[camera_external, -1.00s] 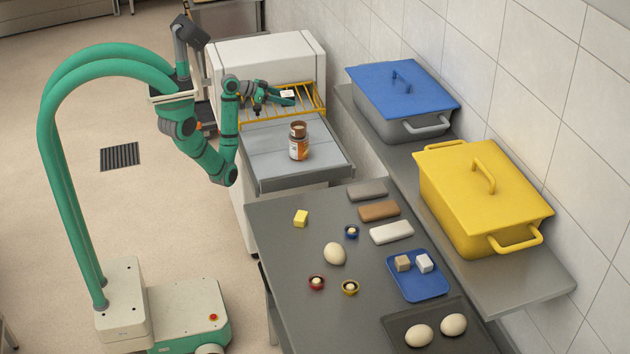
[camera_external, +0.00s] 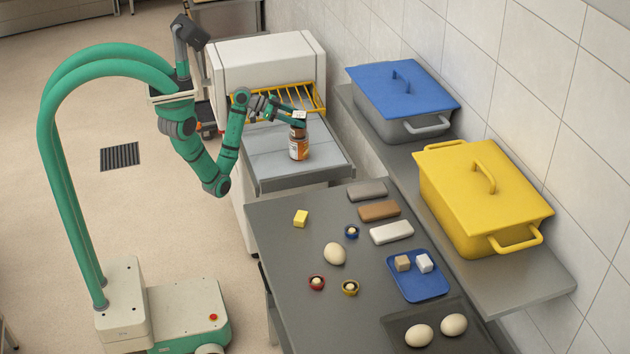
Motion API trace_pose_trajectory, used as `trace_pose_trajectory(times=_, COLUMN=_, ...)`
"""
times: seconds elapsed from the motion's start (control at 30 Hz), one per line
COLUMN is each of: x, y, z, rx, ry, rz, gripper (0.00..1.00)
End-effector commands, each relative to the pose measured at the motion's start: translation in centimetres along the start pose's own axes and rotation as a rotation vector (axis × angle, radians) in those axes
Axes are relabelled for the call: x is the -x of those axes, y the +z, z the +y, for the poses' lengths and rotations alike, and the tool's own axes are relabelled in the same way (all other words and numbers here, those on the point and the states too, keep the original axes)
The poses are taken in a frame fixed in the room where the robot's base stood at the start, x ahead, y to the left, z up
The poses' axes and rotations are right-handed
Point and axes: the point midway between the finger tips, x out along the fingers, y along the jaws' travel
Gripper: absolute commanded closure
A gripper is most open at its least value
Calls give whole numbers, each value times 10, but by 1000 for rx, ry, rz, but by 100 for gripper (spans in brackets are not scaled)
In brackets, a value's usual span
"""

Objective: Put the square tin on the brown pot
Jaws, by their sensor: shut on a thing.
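The brown pot (camera_external: 298,151) is a small jar with an orange and white label. It stands upright on the grey ledge in front of the white oven. My gripper (camera_external: 299,121) is directly over the pot's top in this view. It is shut on the square tin (camera_external: 299,115), a small pale block. The tin and the fingers cover much of the pot's lid. I cannot tell whether the tin touches the lid or is slightly above it.
The yellow rack (camera_external: 310,97) is behind the grey ledge (camera_external: 265,165), at the oven mouth. The ledge around the pot is clear. The dark table (camera_external: 290,245) in front holds dough balls, small bowls, blocks and a blue tray (camera_external: 416,292).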

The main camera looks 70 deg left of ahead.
Motion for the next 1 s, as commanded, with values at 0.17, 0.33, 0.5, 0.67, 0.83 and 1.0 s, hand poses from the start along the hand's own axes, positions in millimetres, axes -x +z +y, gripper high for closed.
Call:
trace_pose_trajectory(times=0.17, x=0, y=0, z=0, rx=-1, ry=-1, rz=1, gripper=82)
trace_pose_trajectory(times=0.33, x=-1, y=2, z=0, rx=0, ry=-1, rz=0, gripper=82)
trace_pose_trajectory(times=0.5, x=-1, y=2, z=0, rx=0, ry=-1, rz=0, gripper=35)
trace_pose_trajectory(times=0.67, x=-1, y=2, z=0, rx=0, ry=-1, rz=0, gripper=35)
trace_pose_trajectory(times=0.83, x=4, y=-1, z=-1, rx=0, ry=-3, rz=1, gripper=35)
trace_pose_trajectory(times=1.0, x=29, y=-1, z=-2, rx=-2, ry=-6, rz=1, gripper=35)
